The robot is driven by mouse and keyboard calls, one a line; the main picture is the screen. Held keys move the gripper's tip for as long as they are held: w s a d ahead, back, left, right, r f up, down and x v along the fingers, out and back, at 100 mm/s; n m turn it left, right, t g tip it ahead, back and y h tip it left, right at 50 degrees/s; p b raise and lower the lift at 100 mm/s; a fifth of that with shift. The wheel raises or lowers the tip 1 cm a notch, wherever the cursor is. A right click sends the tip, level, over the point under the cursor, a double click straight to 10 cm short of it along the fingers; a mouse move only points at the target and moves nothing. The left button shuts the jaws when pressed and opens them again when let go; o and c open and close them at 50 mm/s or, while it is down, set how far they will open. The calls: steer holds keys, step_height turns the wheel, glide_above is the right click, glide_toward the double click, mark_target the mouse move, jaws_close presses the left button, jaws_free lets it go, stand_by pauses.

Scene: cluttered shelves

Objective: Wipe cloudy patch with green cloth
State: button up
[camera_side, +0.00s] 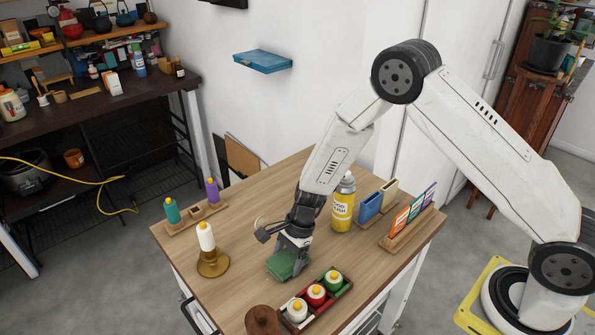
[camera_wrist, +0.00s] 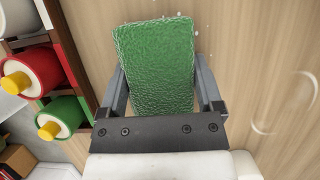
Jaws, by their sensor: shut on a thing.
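The green cloth (camera_side: 288,263) is a thick textured pad, held low at the tabletop in the side view. It also shows in the wrist view (camera_wrist: 157,65), between the two grey fingers. My gripper (camera_side: 291,246) is shut on it from above; its fingers (camera_wrist: 166,90) flank the pad's sides. A faint whitish curved mark (camera_wrist: 270,105) shows on the wood right of the pad in the wrist view, and small white specks lie near its far end. I cannot tell how far the cloudy patch extends under the pad.
A divided crate (camera_side: 318,297) with white, red and green bottles stands close beside the cloth. A yellow can (camera_side: 343,205) stands behind my gripper. A card rack (camera_side: 411,222) is at the right.

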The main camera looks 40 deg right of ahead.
mark_target(268, 280)
steer(key=shift+a, duration=0.1)
steer(key=shift+a+f, duration=0.1)
steer(key=shift+a, duration=1.05)
steer(key=shift+a, duration=0.1)
steer(key=shift+a, duration=1.15)
steer(key=shift+r, duration=0.3)
steer(key=shift+r, duration=3.4)
